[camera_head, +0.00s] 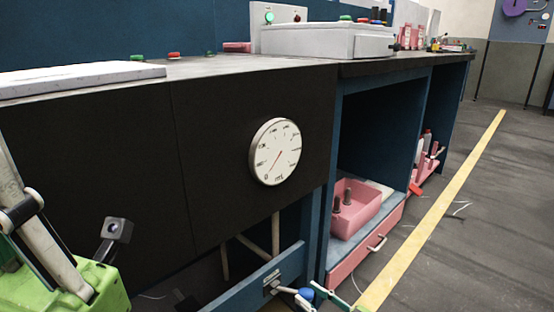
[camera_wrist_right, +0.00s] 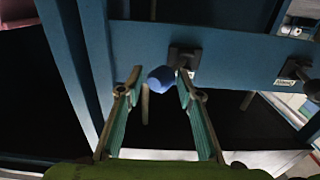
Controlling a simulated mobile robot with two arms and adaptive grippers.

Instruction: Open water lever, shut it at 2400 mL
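A round white gauge (camera_head: 275,152) is on the dark front panel. Its red needle points to the lower left, near the low end; the numbers are too small to read surely. A blue lever knob (camera_head: 306,293) is low on the blue frame; it also shows in the right wrist view (camera_wrist_right: 160,79). My right gripper (camera_head: 318,296) is open, its teal-padded fingers (camera_wrist_right: 158,88) on either side of the knob with gaps visible. My left arm's green part (camera_head: 75,288) is at the lower left; its fingers do not show.
A blue cross beam (camera_head: 255,288) carries dark mounts, one (camera_wrist_right: 296,72) with a label, right of the knob in the wrist view. A pink tray (camera_head: 357,209) stands on the shelf at right.

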